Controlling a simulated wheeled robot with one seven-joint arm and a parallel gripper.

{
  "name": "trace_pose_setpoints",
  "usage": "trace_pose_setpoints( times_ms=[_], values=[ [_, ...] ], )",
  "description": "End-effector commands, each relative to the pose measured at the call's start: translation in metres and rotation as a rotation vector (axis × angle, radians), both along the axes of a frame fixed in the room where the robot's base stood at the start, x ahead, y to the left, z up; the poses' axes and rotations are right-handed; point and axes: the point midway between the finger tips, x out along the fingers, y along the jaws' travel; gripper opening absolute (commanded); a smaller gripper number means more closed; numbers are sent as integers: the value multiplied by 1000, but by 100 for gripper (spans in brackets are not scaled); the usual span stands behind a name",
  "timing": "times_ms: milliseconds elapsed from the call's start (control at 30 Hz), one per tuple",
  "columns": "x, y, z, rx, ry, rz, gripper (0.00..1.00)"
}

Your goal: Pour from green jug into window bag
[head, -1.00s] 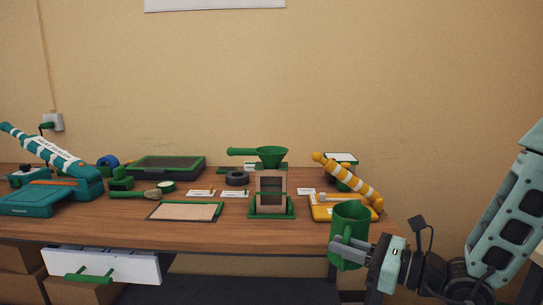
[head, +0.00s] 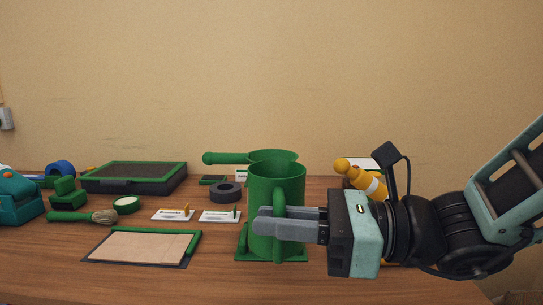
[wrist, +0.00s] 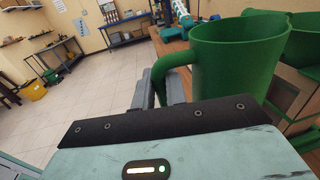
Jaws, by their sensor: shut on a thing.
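The green jug (head: 276,190) is upright in the head view, held by its handle. My gripper (head: 268,223) is shut on that handle, coming from the right. In the wrist view the jug (wrist: 235,58) shows large, with my gripper (wrist: 160,88) on its handle. The window bag shows in the wrist view as a tan paper piece (wrist: 287,95) with a dark window, close beside the jug. In the head view the jug hides the bag. A green funnel (head: 225,158) sits behind the jug, and the green base (head: 243,253) under the bag shows around it.
A tan board with a green edge (head: 145,247) lies at front left. A dark ring (head: 225,192), white cards (head: 173,214), a brush (head: 85,217) and a green-rimmed tray (head: 133,177) are further left. A yellow-handled tool (head: 362,175) is partly behind my arm.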

Motion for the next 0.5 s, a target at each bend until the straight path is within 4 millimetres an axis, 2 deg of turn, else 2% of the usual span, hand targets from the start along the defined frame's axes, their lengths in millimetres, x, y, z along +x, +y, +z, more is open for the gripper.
trace_pose_setpoints(
  times_ms=[167,500],
  values=[
    [-7,3,5,1,7,14,0],
    [0,3,20,-1,88,13,0]
  ],
)
